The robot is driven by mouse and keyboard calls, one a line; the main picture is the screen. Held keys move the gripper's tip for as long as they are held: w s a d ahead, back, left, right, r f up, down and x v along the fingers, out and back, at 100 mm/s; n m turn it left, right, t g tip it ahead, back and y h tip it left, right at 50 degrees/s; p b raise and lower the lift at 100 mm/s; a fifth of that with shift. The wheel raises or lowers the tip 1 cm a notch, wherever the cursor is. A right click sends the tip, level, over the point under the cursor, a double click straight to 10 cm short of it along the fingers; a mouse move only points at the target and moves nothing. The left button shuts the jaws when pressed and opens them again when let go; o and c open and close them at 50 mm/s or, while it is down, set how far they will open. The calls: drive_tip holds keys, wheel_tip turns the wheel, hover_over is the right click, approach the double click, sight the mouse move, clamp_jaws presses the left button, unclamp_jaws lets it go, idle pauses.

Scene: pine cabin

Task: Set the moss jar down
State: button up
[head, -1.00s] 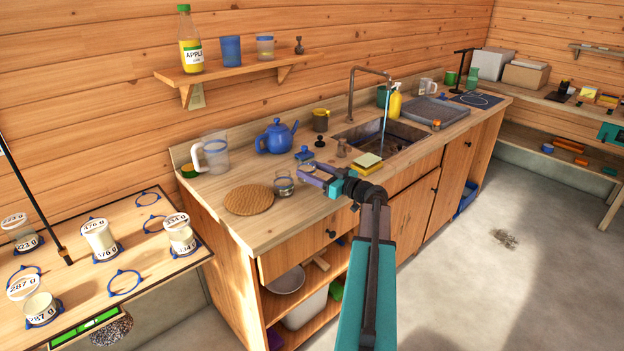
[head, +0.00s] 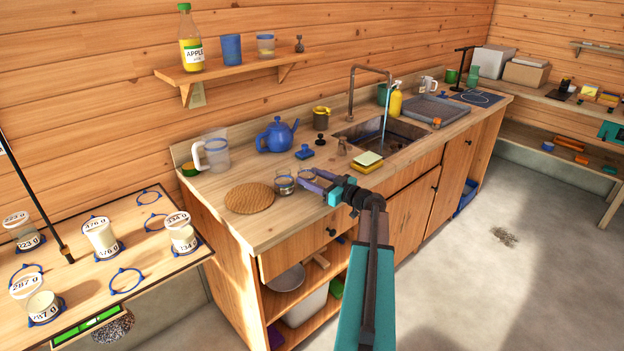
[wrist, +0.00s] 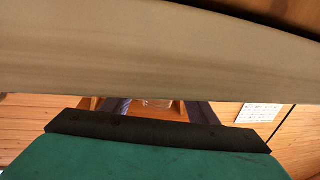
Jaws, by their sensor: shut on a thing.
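My gripper (head: 309,181) is shut on a small clear glass jar (head: 306,174), which I take to be the moss jar. It is at the front part of the wooden worktop (head: 285,222), left of the sink. The purple fingers partly hide the jar, and I cannot tell its contents or whether its base touches the wood. In the wrist view a little of the clear glass (wrist: 155,103) shows between the fingers, and a pale broad surface covers the upper part. A similar glass jar (head: 284,186) stands on the worktop just left of my gripper.
A round woven mat (head: 249,198) lies left of the jars. A blue stamp-like object (head: 304,153), a blue teapot (head: 277,136) and a clear jug (head: 213,152) stand behind. Sponges (head: 368,160) lie to the right, by the sink (head: 375,143). The worktop's front strip is clear.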

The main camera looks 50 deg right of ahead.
drive_tip(key=o, duration=0.8)
drive_tip(key=shift+o, duration=0.2)
drive_tip(key=shift+r+p, duration=0.2)
drive_tip(key=shift+p, duration=0.2)
drive_tip(key=s+d+b, duration=0.1)
drive_tip(key=s+b, duration=0.2)
drive_tip(key=s, duration=0.9)
drive_tip(key=shift+f, duration=0.1)
